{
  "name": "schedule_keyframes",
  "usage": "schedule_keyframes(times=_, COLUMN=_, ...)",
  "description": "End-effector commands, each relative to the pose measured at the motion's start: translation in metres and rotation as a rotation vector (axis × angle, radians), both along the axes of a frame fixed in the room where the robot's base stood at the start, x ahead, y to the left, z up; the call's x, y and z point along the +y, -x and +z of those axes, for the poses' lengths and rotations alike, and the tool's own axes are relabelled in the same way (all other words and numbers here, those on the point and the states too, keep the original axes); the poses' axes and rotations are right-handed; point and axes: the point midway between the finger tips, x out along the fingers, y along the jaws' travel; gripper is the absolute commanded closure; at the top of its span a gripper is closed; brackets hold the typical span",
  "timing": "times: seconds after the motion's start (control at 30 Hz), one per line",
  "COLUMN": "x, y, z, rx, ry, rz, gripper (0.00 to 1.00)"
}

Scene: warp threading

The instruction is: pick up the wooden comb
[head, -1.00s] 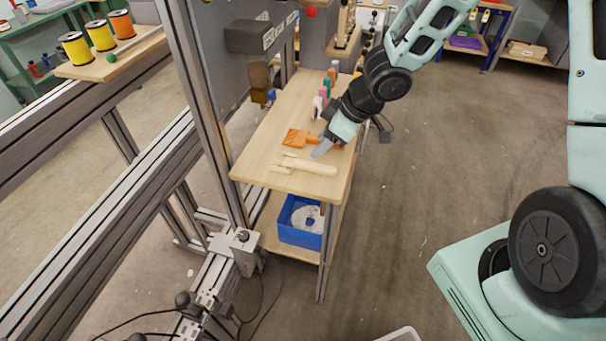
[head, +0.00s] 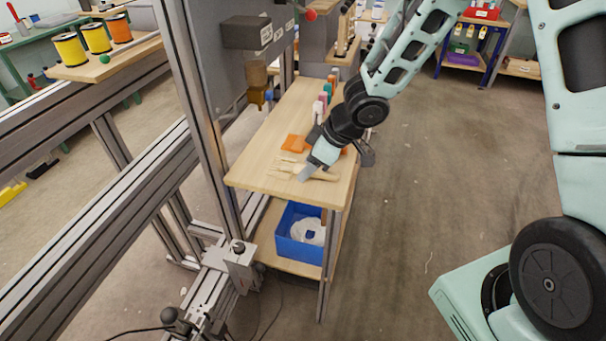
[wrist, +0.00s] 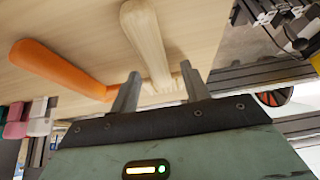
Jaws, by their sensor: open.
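The wooden comb (head: 325,177) lies flat on the light wood table top, pale, with a thick rounded handle. In the wrist view its handle (wrist: 146,38) runs down the picture toward the space between my fingers, and its far part is partly hidden by my gripper. My gripper (head: 305,171) is open and points down over the middle of the comb. In the wrist view the two fingers of my gripper (wrist: 160,72) appear one on each side of the comb, with nothing clamped. I cannot tell whether they touch it or the table.
An orange-handled tool (wrist: 60,66) lies close beside the comb; its orange head (head: 294,143) shows behind it. Several coloured pieces (head: 322,102) stand farther back on the table. A blue bin (head: 299,250) sits on the lower shelf. A metal frame post (head: 200,100) stands left of the table.

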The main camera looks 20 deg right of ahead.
Motion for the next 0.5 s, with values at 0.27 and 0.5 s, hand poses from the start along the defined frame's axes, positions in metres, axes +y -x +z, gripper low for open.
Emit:
schedule_keyframes(times=0.27, x=0.0, y=0.0003, z=0.0003, rx=0.0, ry=0.0, rz=0.0, gripper=0.54)
schedule_keyframes(times=0.5, x=0.0, y=0.0003, z=-0.0023, rx=0.0, ry=0.0, rz=-0.001, gripper=0.59)
